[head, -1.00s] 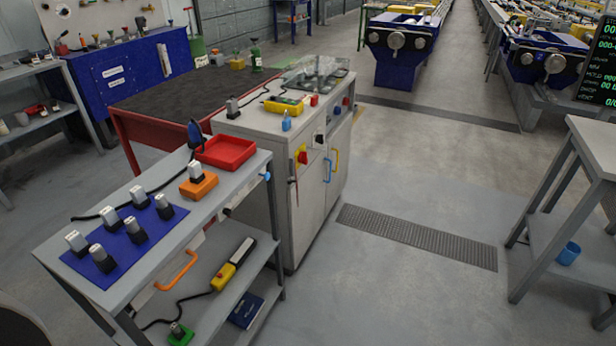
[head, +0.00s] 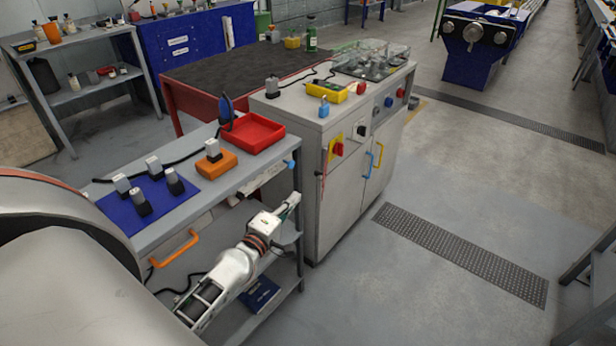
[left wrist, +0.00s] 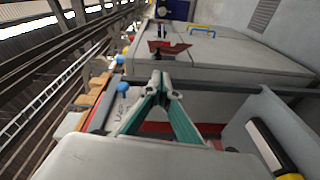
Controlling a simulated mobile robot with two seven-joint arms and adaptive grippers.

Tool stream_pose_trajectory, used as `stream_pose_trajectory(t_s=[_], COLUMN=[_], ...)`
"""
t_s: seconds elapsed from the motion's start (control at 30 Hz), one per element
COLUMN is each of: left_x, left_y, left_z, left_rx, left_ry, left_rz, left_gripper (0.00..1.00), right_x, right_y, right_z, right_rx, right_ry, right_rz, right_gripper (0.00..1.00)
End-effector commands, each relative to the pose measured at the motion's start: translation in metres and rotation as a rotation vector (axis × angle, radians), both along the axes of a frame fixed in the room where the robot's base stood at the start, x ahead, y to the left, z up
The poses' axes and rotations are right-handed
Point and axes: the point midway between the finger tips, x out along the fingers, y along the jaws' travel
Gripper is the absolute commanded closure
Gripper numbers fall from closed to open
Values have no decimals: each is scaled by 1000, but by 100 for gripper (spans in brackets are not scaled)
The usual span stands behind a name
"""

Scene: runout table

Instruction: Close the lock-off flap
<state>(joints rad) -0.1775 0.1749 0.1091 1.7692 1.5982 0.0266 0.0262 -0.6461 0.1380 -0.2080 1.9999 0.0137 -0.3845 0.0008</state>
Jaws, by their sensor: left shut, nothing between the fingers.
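The grey cabinet (head: 325,195) has a yellow plate with a red switch part (head: 338,149) high on its front. In the left wrist view a dark red part (left wrist: 168,47) stands out from the cabinet front, beyond my fingertips. My left gripper (head: 293,202) is in front of the bench's right end, below the switch and apart from it. Its fingers (left wrist: 165,88) are shut and empty. My right gripper is not in view.
The grey bench (head: 180,215) at left carries a blue mat (head: 188,193), an orange block (head: 217,165) and a red tray (head: 251,133). Blue and yellow handles (head: 372,161) stick out from the cabinet doors. The floor to the right is clear around a dark grating (head: 460,252).

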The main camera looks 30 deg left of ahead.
Motion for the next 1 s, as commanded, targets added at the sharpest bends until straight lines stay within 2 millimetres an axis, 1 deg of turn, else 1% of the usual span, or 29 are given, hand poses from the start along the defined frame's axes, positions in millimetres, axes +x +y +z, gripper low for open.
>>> stream_pose_trajectory(t_s=[0.03,0.1,0.27,0.37,0.5,0.7,0.83,1.0], left_x=[4,7,18,32,57,87,100,106], left_y=[7,14,18,19,22,26,28,28], left_z=[2,6,8,9,8,6,6,6], left_rx=[-40,-76,-96,-95,-94,-93,-93,-91], left_ry=[-11,-21,-28,-29,-29,-26,-26,-25], left_rz=[16,32,39,38,38,36,36,36], left_gripper=[100,100,100,100,100,100,100,100], right_x=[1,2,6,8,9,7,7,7], right_y=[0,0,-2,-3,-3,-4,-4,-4], right_z=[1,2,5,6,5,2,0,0], right_rx=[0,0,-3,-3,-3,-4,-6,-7], right_ry=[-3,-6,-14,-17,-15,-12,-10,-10], right_rz=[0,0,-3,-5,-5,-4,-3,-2], right_gripper=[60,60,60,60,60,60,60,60])
